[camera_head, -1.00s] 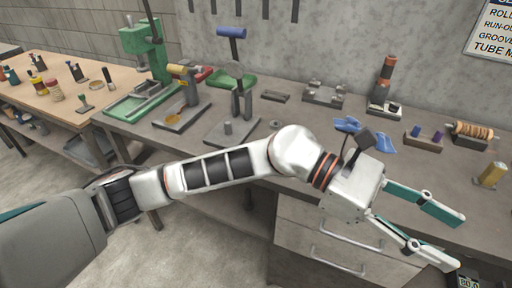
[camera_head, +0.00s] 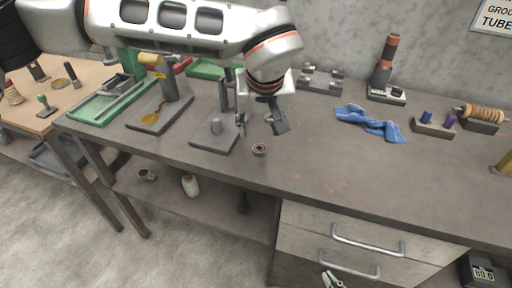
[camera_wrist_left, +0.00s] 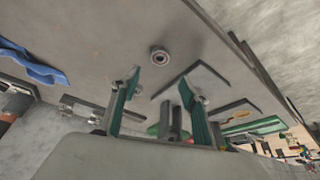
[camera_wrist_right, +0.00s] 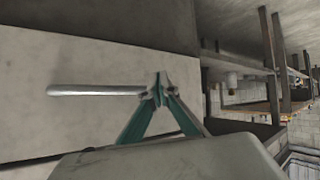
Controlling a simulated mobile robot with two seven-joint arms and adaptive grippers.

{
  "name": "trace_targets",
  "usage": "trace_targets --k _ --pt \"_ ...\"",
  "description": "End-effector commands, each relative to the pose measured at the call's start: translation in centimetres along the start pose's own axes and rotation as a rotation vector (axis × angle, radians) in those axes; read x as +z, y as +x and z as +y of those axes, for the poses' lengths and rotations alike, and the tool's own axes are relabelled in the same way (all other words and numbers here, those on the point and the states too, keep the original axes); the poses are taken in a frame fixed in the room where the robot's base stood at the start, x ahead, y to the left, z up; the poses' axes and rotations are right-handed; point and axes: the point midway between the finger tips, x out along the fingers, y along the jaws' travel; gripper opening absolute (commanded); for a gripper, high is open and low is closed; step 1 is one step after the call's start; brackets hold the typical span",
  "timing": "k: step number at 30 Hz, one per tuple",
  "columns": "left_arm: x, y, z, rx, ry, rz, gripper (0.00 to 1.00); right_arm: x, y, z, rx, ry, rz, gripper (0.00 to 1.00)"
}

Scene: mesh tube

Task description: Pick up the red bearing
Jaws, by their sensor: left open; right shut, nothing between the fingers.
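My right gripper (camera_wrist_right: 159,93) is shut and empty, low in front of the drawers. Its tip shows at the bottom of the head view (camera_head: 331,280).
A grey plate with a post (camera_head: 216,128) stands close left of the bearing. A blue cloth (camera_head: 370,122) lies to the right, with free bench between. Drawer handles (camera_head: 368,240) stick out below. A green press base (camera_head: 108,100) is further left.

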Motion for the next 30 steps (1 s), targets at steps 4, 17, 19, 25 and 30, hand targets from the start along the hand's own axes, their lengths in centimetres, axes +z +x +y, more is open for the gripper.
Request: trace_targets --k 4,17,19,25,30 --pt "0.2 1.7 0.0 -0.002 0.001 -0.004 0.45 0.5 0.0 0.0 0.000 -0.003 -0.007 0.00" --pt "1.5 6.8 0.2 0.001 -0.001 -0.005 0.45 2.2 -0.2 -0.1 0.000 -0.005 -0.033 0.00" --pt "1.5 7.3 0.2 0.002 0.000 -0.005 0.45 2.2 -0.2 -0.1 0.000 -0.006 -0.032 0.00" --pt "1.4 7.6 0.2 0.002 0.000 -0.003 0.45 1.5 0.0 0.1 0.004 -0.008 -0.021 0.00" --pt "1.4 7.6 0.2 0.002 0.000 -0.003 0.27 1.0 0.3 0.3 0.006 -0.009 -0.011 0.00"
